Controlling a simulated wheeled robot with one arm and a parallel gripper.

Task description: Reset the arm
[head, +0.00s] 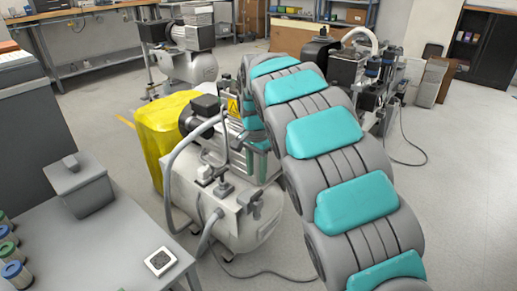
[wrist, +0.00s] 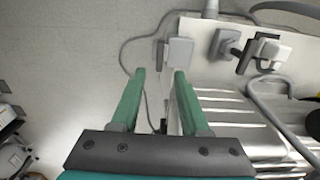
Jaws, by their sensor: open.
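My arm, grey with teal pads, reaches up and forward in the head view and bends down over the near compressor (head: 228,218). My gripper (wrist: 160,73) shows in the wrist view with two green fingers apart and nothing held between them. Beyond the fingertips are a small light-grey box part (wrist: 180,51) and the pale floor. The compressor's ribbed metal side (wrist: 235,118) lies right of and below the fingers. In the head view my arm hides part of the compressor. Whether the fingers touch it, I cannot tell.
A grey table (head: 95,235) with a lidded grey bin (head: 78,184) and several small canisters (head: 12,272) stands at left. A yellow cover (head: 160,132) hangs beside the compressor. Other compressors (head: 190,62) stand behind. Floor at right (head: 460,180) is mostly clear, with a cable.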

